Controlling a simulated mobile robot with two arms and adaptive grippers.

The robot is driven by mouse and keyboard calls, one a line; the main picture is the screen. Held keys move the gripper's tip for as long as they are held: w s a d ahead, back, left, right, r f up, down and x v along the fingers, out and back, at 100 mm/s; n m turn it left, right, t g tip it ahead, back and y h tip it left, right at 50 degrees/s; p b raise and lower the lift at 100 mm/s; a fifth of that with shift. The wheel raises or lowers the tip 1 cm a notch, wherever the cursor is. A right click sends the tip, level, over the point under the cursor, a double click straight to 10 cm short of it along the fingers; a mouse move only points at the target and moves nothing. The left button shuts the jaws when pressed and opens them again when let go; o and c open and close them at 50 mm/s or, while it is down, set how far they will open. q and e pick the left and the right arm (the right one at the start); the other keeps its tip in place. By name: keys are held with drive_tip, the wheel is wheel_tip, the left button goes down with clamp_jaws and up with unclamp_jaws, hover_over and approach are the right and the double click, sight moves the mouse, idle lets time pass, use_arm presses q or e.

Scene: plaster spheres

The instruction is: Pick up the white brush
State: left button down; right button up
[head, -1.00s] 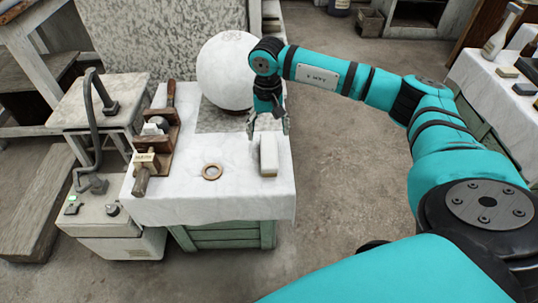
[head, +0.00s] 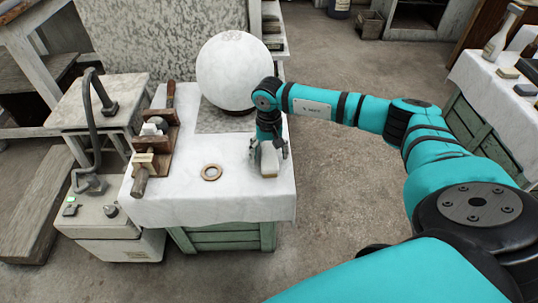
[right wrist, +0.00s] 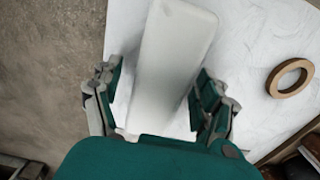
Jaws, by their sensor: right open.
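The white brush (head: 269,160) is a pale block with a tan lower edge, lying on the white-covered table (head: 230,205) near its right side. My right gripper (head: 268,152) is open above it, pointing down, and partly covers it in the head view. In the right wrist view the brush (right wrist: 172,60) lies between the two spread fingers of the right gripper (right wrist: 158,100), with a gap on each side. The near end of the brush is hidden by the gripper body. My left gripper is not in view.
A wooden ring (head: 211,172) lies left of the brush; it also shows in the right wrist view (right wrist: 289,78). A large white sphere (head: 233,70) stands behind. A wooden tool rack (head: 158,145) is at the table's left. Bare cloth lies in front of the ring.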

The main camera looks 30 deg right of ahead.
sight(269, 149)
drive_tip(key=c, duration=1.3)
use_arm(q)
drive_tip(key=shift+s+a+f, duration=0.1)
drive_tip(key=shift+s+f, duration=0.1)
use_arm(e)
drive_tip(key=shift+c, duration=0.3)
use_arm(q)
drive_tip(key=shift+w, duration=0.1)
use_arm(e)
drive_tip(key=shift+r, duration=0.15)
drive_tip(key=shift+r, duration=0.25)
wheel_tip(269, 149, up, 3)
drive_tip(key=shift+w+r, duration=0.1)
drive_tip(key=s+a, duration=0.1)
drive_tip(key=a, duration=0.8)
drive_tip(key=s+a+r, duration=0.1)
drive_tip(key=a, duration=0.4)
drive_tip(key=shift+s+a, duration=0.3)
drive_tip(key=shift+a, duration=0.05)
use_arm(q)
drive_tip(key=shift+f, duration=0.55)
use_arm(e)
drive_tip(key=shift+s+a, duration=0.15)
drive_tip(key=shift+a, duration=0.4)
